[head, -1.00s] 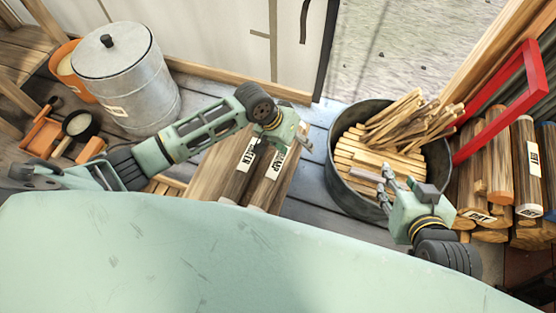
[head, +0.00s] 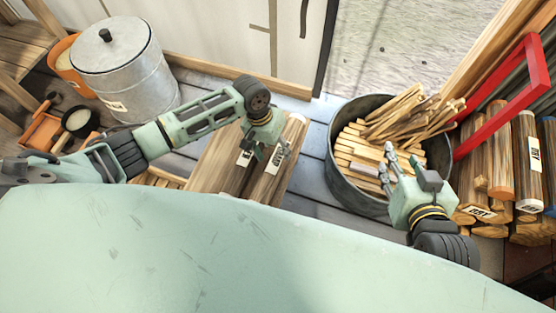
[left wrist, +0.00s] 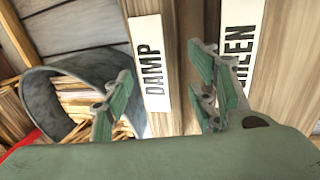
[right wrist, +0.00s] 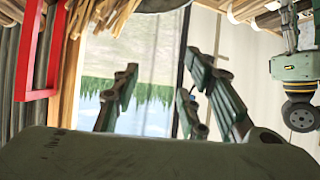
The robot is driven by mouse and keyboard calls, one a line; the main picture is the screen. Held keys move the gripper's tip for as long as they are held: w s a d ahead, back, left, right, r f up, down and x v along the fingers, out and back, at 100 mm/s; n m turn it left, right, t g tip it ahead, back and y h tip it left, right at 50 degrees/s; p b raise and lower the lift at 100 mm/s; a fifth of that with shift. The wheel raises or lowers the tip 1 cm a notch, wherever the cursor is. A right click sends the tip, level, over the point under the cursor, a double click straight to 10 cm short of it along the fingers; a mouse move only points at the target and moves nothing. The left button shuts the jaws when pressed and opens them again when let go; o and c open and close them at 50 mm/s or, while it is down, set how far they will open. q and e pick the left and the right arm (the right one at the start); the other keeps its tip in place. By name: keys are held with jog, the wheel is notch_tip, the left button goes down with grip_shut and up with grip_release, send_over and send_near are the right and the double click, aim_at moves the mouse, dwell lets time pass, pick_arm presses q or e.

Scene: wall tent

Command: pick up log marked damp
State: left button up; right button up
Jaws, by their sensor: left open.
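The log marked DAMP (head: 268,184) lies on the right of a pair, beside the log marked GREEN (head: 217,167). In the left wrist view the DAMP log (left wrist: 170,118) shows its white label between my spread fingers, and the GREEN log (left wrist: 284,60) is to the right. My left gripper (head: 262,150) is open over the DAMP log, one side towards the bucket, the other near the gap between the logs. It holds nothing; contact cannot be told. My right gripper (head: 390,170) is open and empty over the bucket; its fingers also show in the right wrist view (right wrist: 165,105).
A dark round bucket (head: 341,190) of kindling stands right of the pair. Beyond it are a red frame (head: 511,95) and stacked logs (head: 500,165), some marked DRY. A lidded metal bin (head: 130,75) and an orange bucket (head: 66,65) stand at the left.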

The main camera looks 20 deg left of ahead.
aim_at(276, 155)
pick_arm(q)
jog(key=b+x, duration=0.1)
jog(key=x, duration=0.2)
jog(key=shift+s+d+f+b, duration=0.15)
jog(key=shift+s+f+b, duration=0.05)
jog(key=shift+f+b, duration=0.2)
jog(key=shift+f, duration=0.1)
jog(key=c, duration=1.3)
grip_shut()
pick_arm(e)
jog(key=w+a+r+t+y, duration=0.1)
jog(key=w+r+t, duration=0.3)
jog(key=r, duration=0.5)
jog(key=shift+a+r+t+y, duration=0.15)
jog(key=shift+a+t+y, duration=0.25)
jog(key=shift+a+t, duration=0.35)
jog(key=shift+d, duration=0.1)
